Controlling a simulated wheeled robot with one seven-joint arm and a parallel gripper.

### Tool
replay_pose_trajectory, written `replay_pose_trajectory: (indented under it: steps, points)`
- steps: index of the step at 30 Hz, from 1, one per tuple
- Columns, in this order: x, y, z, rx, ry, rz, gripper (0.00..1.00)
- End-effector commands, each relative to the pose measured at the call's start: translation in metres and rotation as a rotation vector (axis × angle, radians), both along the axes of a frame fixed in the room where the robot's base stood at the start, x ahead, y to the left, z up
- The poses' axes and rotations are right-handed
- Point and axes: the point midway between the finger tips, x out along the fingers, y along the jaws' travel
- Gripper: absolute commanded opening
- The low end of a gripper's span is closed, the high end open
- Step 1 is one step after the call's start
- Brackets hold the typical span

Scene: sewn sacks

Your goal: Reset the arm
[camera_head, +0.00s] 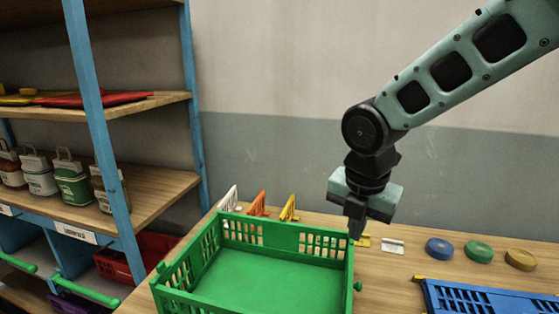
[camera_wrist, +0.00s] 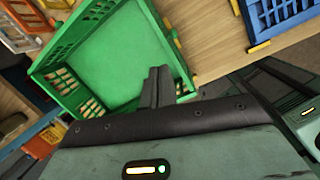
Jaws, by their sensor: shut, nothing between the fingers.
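My gripper (camera_head: 356,230) hangs from the teal arm, pointing down at the right rear corner of a green crate (camera_head: 315,240). Its fingers are shut with nothing between them. In the wrist view the shut fingers (camera_wrist: 157,85) show in front of the crate (camera_wrist: 183,68), whose visible floor is bare. I cannot tell whether the fingertips touch the crate's rim.
A wooden table (camera_head: 395,275) carries a blue crate (camera_head: 480,298) at right and blue (camera_head: 439,249), green (camera_head: 478,252) and yellow (camera_head: 520,259) discs behind it. White (camera_head: 229,199), orange (camera_head: 258,204) and yellow (camera_head: 289,208) stands line the back. A blue-framed shelf (camera_head: 95,120) with sacks stands left.

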Motion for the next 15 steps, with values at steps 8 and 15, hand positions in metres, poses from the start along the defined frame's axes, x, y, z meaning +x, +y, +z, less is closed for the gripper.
replay_pose_trajectory:
  steps: [8, 15]
  points:
    - [-0.094, 0.024, -0.011, 0.157, 0.072, -0.688, 0.0]
    - [-0.169, 0.026, -0.023, 0.222, 0.129, -1.302, 0.0]
